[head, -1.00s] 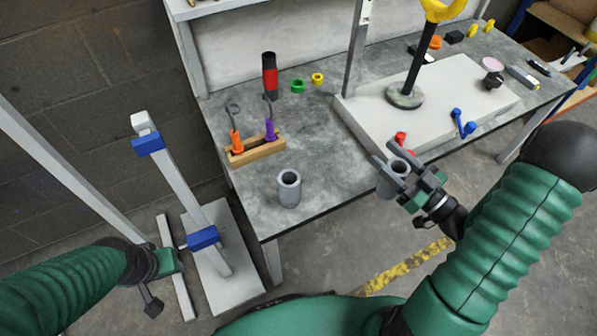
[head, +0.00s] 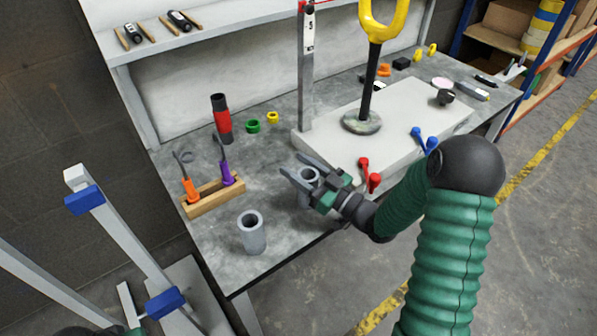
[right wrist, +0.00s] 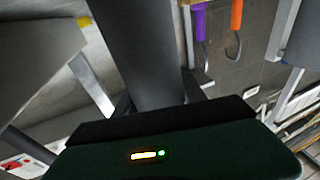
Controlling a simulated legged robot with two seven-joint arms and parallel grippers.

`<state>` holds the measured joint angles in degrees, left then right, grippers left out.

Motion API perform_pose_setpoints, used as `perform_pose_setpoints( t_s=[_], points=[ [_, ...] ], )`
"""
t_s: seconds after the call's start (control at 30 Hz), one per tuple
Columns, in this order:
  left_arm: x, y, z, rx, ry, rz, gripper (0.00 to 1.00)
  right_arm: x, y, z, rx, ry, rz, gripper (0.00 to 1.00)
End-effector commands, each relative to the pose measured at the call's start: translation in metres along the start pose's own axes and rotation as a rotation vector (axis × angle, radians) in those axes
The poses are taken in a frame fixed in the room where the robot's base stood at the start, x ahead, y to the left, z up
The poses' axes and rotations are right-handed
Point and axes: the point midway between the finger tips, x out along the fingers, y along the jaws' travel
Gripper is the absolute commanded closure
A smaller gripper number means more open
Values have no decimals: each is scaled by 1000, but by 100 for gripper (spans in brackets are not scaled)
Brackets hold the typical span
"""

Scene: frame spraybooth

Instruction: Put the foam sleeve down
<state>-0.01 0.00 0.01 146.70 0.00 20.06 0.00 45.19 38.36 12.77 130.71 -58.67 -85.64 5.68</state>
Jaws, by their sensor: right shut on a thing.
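My right gripper (head: 313,184) is shut on a grey foam sleeve (head: 305,199), a hollow upright tube. They are over the front part of the grey workbench (head: 200,245); I cannot tell whether the sleeve's bottom touches it. The held sleeve fills the upper middle of the right wrist view (right wrist: 145,50). A second grey sleeve (head: 252,236) stands upright on the bench to the left, apart from my gripper. Only a sliver of my left gripper (head: 130,331) shows at the bottom left edge, with its jaws cut off.
A wooden rack (head: 213,196) with orange- and purple-handled hooks stands behind the second sleeve. A pale slab (head: 400,115) with a yellow-ringed stand and red and blue levers lies to the right. A red and black cylinder (head: 222,120) stands behind. Bare bench lies between the sleeves.

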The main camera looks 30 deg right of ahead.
Motion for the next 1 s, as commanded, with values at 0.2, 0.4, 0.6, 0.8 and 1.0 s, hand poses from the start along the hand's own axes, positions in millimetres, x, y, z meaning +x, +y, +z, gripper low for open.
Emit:
perform_pose_setpoints(
  t_s=[0.2,0.4,0.6,0.8,1.0],
  points=[
    [1,0,0,0,1,0,64,-1,0,2,1,0,0,51],
    [0,0,0,0,1,0,64,-1,0,1,0,0,0,30],
    [0,0,0,0,0,0,64,-1,0,1,0,1,0,30],
    [-8,0,-2,0,0,0,64,-15,1,-3,0,-2,3,30],
    [-22,0,-5,0,1,0,64,-67,1,-4,4,-2,6,30]
  ],
)
